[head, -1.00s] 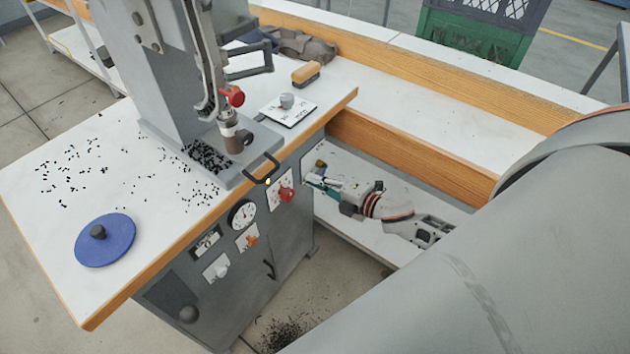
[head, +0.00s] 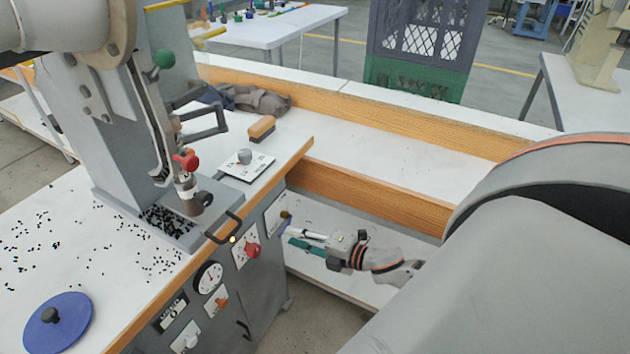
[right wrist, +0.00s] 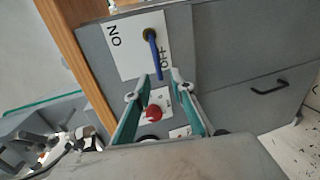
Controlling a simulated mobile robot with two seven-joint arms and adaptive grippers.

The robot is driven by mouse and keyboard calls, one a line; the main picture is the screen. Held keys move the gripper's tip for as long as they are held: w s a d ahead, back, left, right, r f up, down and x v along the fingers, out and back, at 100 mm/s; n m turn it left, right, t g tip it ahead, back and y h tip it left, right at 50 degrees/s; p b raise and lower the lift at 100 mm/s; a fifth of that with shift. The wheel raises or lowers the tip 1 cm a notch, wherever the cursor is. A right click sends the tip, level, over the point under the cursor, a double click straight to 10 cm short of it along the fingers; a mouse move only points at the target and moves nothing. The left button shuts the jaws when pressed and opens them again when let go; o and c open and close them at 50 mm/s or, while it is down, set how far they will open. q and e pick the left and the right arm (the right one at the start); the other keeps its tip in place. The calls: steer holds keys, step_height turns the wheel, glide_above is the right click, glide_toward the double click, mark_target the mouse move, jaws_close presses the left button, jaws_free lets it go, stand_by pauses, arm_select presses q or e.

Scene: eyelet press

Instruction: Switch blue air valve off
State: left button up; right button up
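The blue air valve (right wrist: 154,52) is a blue lever on a brass pivot, on a white plate (right wrist: 127,62) marked ON and OFF on the cabinet's side. In the right wrist view its lever points down the picture, alongside the OFF lettering. In the head view the right gripper (head: 290,236) is beside the cabinet's side; only the valve's brass part (head: 285,214) shows there. My left gripper is out of view.
A red knob (head: 252,250), a gauge (head: 208,277) and an orange knob (head: 221,302) are on the cabinet front. A wooden-edged shelf (head: 370,200) runs behind my right forearm.

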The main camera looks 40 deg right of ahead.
steer(key=v, duration=0.7)
stand_by(0.4)
steer(key=s+a+f+m+g+h, duration=0.1)
steer(key=s+a+f+m+g, duration=0.1)
steer(key=s+a+f+m, duration=0.3)
steer(key=s+a+f+m+g+h, duration=0.1)
steer(key=s+a+f+m, duration=0.4)
steer(key=a+m, duration=0.7)
steer(key=shift+s+a+f+m+g+h+p, duration=0.25)
steer(key=shift+f+m+g+h+p, duration=0.25)
steer(key=shift+g, duration=0.2)
steer(key=shift+d, duration=0.1)
